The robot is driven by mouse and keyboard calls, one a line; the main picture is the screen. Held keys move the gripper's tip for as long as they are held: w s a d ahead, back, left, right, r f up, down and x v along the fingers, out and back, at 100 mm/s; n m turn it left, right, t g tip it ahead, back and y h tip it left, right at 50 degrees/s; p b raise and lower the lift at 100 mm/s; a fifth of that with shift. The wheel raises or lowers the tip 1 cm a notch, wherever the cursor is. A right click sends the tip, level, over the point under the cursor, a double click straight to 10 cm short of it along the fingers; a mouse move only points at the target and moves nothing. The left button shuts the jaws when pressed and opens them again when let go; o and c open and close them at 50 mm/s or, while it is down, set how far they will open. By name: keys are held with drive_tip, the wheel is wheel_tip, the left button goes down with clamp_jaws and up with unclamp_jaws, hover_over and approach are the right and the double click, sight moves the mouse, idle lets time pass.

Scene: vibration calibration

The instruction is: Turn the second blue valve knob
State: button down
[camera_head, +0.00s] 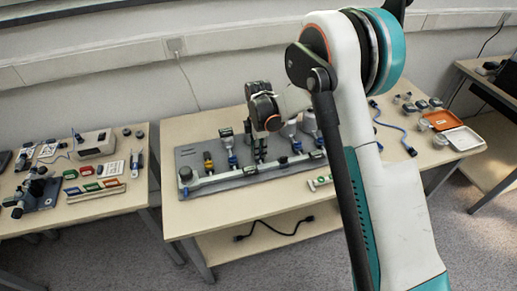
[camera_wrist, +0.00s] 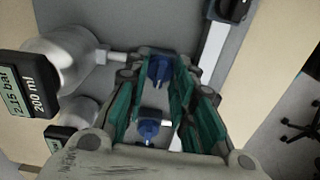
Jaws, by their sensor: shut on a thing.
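In the wrist view, the green-padded fingers of my gripper (camera_wrist: 160,78) are on either side of a blue valve knob (camera_wrist: 160,68), shut on it near the fingertips. Another blue knob (camera_wrist: 148,131) shows nearer the palm, between the fingers. In the head view, my gripper (camera_head: 260,152) points down at the middle of the grey panel (camera_head: 203,153), and it hides the knob it holds. Other blue valve knobs show on the panel, one left of my gripper (camera_head: 232,160) and one right of it (camera_head: 297,147).
White vessels with a digital display (camera_wrist: 22,92) stand close to the left of my gripper in the wrist view. A yellow fitting (camera_head: 208,161) and a dark round knob (camera_head: 185,173) are on the panel's left.

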drive_tip(key=shift+n, duration=0.4)
drive_tip(key=c, duration=1.3)
unclamp_jaws()
wheel_tip(320, 180, up, 12)
